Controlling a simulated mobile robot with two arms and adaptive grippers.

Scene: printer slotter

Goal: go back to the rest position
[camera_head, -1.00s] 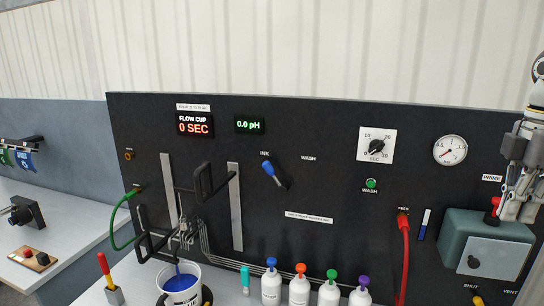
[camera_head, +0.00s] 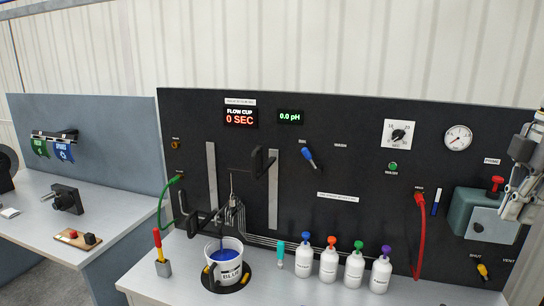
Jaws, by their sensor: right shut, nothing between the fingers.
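My right gripper (camera_head: 517,192) is at the right edge of the head view, in front of the black panel (camera_head: 340,230). It is shut and empty, close to the right side of a teal box (camera_head: 470,214) with a red knob (camera_head: 495,185). Part of the gripper and its arm is cut off by the picture's edge. I cannot tell whether it touches the box. My left gripper is not in view.
Several white bottles with coloured caps (camera_head: 329,262) stand along the bench (camera_head: 160,285). A bucket of blue ink (camera_head: 226,262) stands left of them. A red hose (camera_head: 420,240) hangs by the teal box. A second bench (camera_head: 30,230) stands at left.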

